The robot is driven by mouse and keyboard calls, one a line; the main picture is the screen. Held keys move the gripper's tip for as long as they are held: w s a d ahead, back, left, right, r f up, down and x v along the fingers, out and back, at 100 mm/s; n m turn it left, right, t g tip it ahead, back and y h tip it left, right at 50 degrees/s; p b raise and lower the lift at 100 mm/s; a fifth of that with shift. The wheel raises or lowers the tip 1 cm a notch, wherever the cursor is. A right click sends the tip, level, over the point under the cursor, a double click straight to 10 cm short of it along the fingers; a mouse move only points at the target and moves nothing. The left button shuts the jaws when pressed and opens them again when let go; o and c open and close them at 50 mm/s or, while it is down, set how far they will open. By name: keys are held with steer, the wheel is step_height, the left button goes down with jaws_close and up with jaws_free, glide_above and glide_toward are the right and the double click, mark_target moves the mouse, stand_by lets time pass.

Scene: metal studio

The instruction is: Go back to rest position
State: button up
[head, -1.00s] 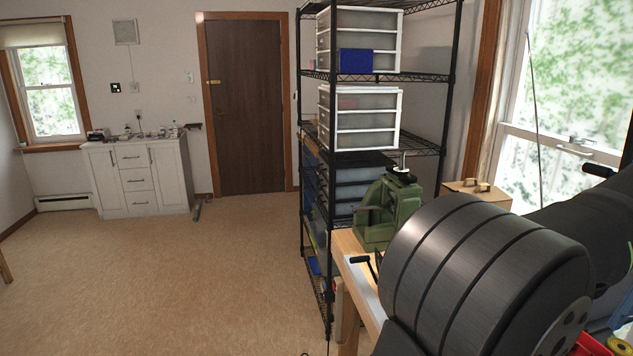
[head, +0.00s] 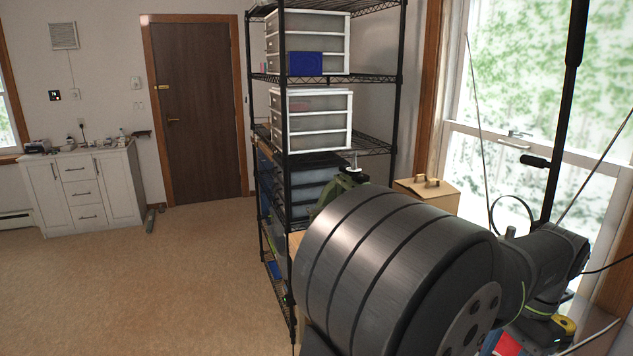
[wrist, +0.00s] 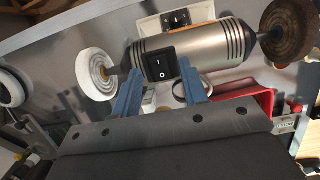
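My gripper (wrist: 161,84) shows in the wrist view as two blue fingers standing well apart. It is open, and I see nothing held between them. Beyond the fingers is a silver bench grinder (wrist: 205,50) with a black switch, a white wheel at left and a brown wheel at right. I cannot tell how far the fingertips are from it. In the head view my dark ribbed arm link fills the lower right, and the gripper is not visible there.
A black wire shelf (head: 330,80) with drawer units stands beyond my arm. A green machine (head: 335,190) is mostly hidden behind it, near a cardboard box (head: 428,195). A red object (wrist: 240,108) lies near the grinder. Open floor (head: 150,290) is at left.

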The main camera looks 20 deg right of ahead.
steer(key=shift+a+f, duration=0.1)
steer(key=shift+f, duration=0.1)
steer(key=v, duration=1.8)
steer(key=x, duration=1.8)
steer(key=shift+f, duration=0.15)
steer(key=shift+a+r+h, duration=0.1)
steer(key=shift+r+h, duration=0.1)
steer(key=shift+h, duration=0.1)
steer(key=shift+a+h, duration=0.3)
steer(key=shift+h, duration=0.7)
steer(key=shift+r+h, duration=0.3)
steer(key=shift+r, duration=0.05)
step_height(320, 180, up, 17)
steer(key=a+h, duration=0.1)
steer(key=a, duration=0.1)
